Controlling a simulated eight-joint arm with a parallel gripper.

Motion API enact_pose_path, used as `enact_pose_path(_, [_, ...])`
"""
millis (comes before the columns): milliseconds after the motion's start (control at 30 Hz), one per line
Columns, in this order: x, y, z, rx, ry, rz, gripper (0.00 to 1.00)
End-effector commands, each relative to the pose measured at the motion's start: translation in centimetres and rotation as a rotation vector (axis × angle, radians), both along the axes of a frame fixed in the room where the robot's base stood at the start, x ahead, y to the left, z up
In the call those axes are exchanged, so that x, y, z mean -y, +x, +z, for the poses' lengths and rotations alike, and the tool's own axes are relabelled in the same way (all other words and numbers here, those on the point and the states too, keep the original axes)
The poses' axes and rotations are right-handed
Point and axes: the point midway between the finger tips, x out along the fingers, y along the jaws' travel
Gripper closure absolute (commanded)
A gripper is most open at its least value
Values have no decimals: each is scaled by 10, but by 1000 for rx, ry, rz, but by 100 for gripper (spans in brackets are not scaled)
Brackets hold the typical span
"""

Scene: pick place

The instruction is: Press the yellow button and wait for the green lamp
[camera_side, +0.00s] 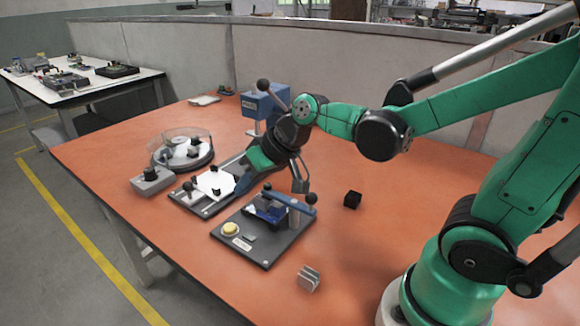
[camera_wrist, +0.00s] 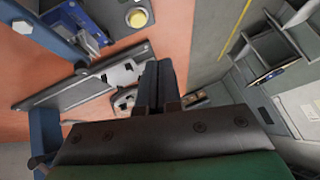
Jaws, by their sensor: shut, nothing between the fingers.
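The yellow button (camera_side: 230,229) is a round cap at the front left corner of a dark base plate (camera_side: 262,259) on the orange table. It also shows at the top of the wrist view (camera_wrist: 138,18). My gripper (camera_side: 240,188) is shut and empty. In the side view it appears behind the button, above the neighbouring plate and clear of the button. In the wrist view my closed fingers (camera_wrist: 162,68) point away from the button, which lies above and left of them. I cannot make out a lit green lamp in either view.
The base plate also bears a blue lever (camera_side: 288,201) with a dark knob. A plate with white pieces (camera_side: 213,184), a grey box (camera_side: 152,181) and a round clear tray (camera_side: 181,151) stand left. A black cube (camera_side: 352,199) and a grey bracket (camera_side: 308,279) lie right and front.

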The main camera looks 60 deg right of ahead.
Motion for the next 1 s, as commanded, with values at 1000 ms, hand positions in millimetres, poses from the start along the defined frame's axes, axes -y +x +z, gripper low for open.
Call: enact_pose_path(1000, [13,-45,30,-43,-277,13,100])
